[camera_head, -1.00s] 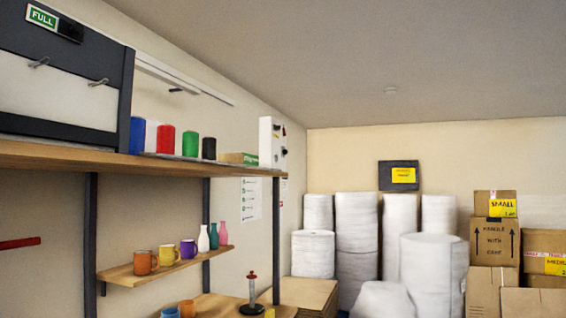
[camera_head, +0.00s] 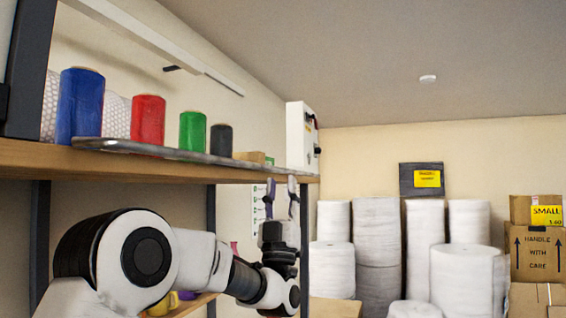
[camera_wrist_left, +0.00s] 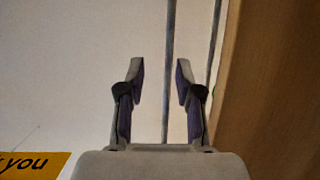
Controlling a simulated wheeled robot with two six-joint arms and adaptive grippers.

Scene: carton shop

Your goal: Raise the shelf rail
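The shelf rail (camera_head: 180,153) is a long thin grey metal bar along the front of the upper wooden shelf, lying low at the shelf top. My left gripper (camera_head: 281,188) is raised with its fingers pointing up, near the shelf's far end and just below shelf height. In the left wrist view, the gripper (camera_wrist_left: 160,75) has its fingers apart with nothing clamped. A thin dark bar (camera_wrist_left: 168,45), seemingly the rail, shows in the gap between the fingers; I cannot tell how far beyond them it is. My right gripper is out of view.
Blue (camera_head: 80,105), red (camera_head: 147,119), green (camera_head: 192,131) and black (camera_head: 221,140) rolls stand on the upper shelf (camera_head: 90,165) behind the rail. A white box (camera_head: 300,137) is on the wall. White rolls (camera_head: 376,245) and cartons (camera_head: 536,255) stand at the back.

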